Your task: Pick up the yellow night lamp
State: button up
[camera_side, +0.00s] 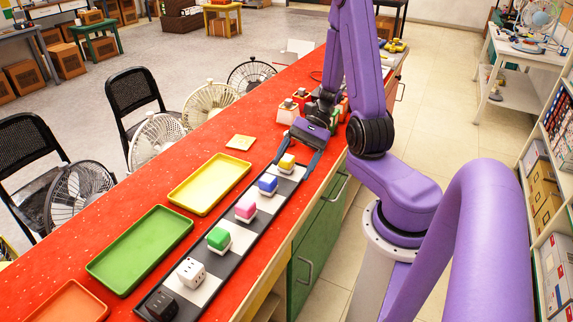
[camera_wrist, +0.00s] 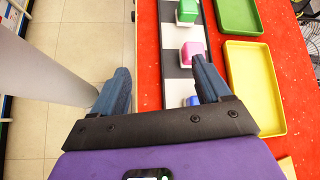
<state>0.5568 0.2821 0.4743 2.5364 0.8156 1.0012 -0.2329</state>
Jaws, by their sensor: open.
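The yellow night lamp (camera_side: 287,161), a small yellow cube on a white base, stands upright at the far end of a black-and-white checkered strip (camera_side: 208,290). My gripper (camera_side: 296,166) is open, with its two fingers to either side of and close around the lamp in the side view. I cannot tell whether they touch it. In the wrist view my gripper (camera_wrist: 162,82) shows two spread fingers with nothing visible held, and the yellow lamp is hidden there. A blue lamp (camera_side: 267,184) stands nearest to it; in the wrist view the blue lamp (camera_wrist: 192,100) is partly covered.
Pink (camera_side: 245,208), green (camera_side: 218,238), white (camera_side: 191,271) and black (camera_side: 161,306) cubes line the strip. Yellow (camera_side: 183,204), green (camera_side: 99,266) and orange (camera_side: 62,311) trays lie left. White-based red-topped items (camera_side: 287,112) stand beyond my gripper. Chairs and fans line the left edge.

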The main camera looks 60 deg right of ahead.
jog(key=d+f+m+t+h, duration=0.2)
jog(key=d+m+t, duration=0.55)
jog(key=m, duration=0.25)
jog(key=m+t+h, duration=0.5)
jog(key=m+h, duration=0.3)
jog(key=m, duration=0.2)
send_near(288, 158)
jog(key=shift+g, duration=0.25)
jog(key=x, duration=1.2)
jog(key=shift+w+d, duration=0.1)
jog(key=shift+w, duration=0.25)
jog(key=c, duration=1)
jog(key=shift+c, duration=0.3)
jog(key=shift+r, duration=0.1)
